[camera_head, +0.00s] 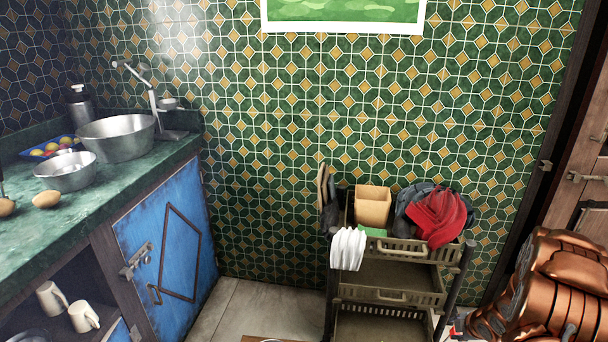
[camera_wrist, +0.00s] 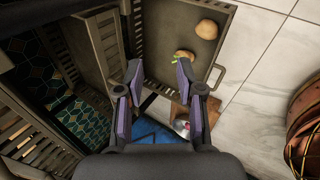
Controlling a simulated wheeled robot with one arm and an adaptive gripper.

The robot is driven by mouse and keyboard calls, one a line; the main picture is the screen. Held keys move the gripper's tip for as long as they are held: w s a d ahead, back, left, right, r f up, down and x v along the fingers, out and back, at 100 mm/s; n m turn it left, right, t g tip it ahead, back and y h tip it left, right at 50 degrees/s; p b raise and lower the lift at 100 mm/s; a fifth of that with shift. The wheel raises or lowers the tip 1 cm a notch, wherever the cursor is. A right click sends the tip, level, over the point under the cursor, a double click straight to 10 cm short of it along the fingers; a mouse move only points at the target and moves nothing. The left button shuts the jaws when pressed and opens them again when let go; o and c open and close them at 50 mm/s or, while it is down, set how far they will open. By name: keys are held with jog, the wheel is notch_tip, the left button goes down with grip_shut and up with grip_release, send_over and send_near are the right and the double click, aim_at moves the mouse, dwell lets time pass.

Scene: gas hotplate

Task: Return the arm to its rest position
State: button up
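My gripper (camera_wrist: 159,68) shows in the wrist view, with its two dark, purple-sided fingers spread apart. It is open, and nothing is held between the fingers. The gripper does not show clearly in the head view, so where it is in the room cannot be told from there. In the wrist view, a grey tray or shelf (camera_wrist: 168,22) with two brown roundish items (camera_wrist: 207,28) on it lies beyond the fingertips.
A tiered cart (camera_head: 385,273) with a red cloth (camera_head: 438,216) and a tan box (camera_head: 373,207) stands by the tiled wall. A green counter (camera_head: 95,207) with metal bowls (camera_head: 117,140) is on the left. Pale floor (camera_head: 250,308) shows between them.

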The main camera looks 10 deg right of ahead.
jog(key=s+a+r+m+g+h+p, duration=0.1)
jog(key=a+r+m+p, duration=0.15)
jog(key=r, duration=0.75)
jog(key=s+a+r+m+g+h+p, duration=0.1)
jog(key=r+m+g+h+p, duration=0.2)
jog(key=r, duration=0.7)
jog(key=s+a+r+m+y+p, duration=0.1)
jog(key=s+a+r+m+p, duration=0.2)
jog(key=r, duration=0.4)
jog(key=s+a+r+m+p, duration=0.1)
jog(key=s+a+r+p, duration=0.15)
jog(key=a+r, duration=0.3)
jog(key=s+a+r+m+g+y+p, duration=0.4)
jog(key=s+a+r+p, duration=0.7)
jog(key=s+a+r, duration=0.9)
jog(key=s+a+m, duration=0.2)
jog(key=s+a, duration=0.1)
jog(key=s, duration=0.1)
jog(key=shift+s+a+r, duration=0.2)
jog(key=shift+a, duration=0.15)
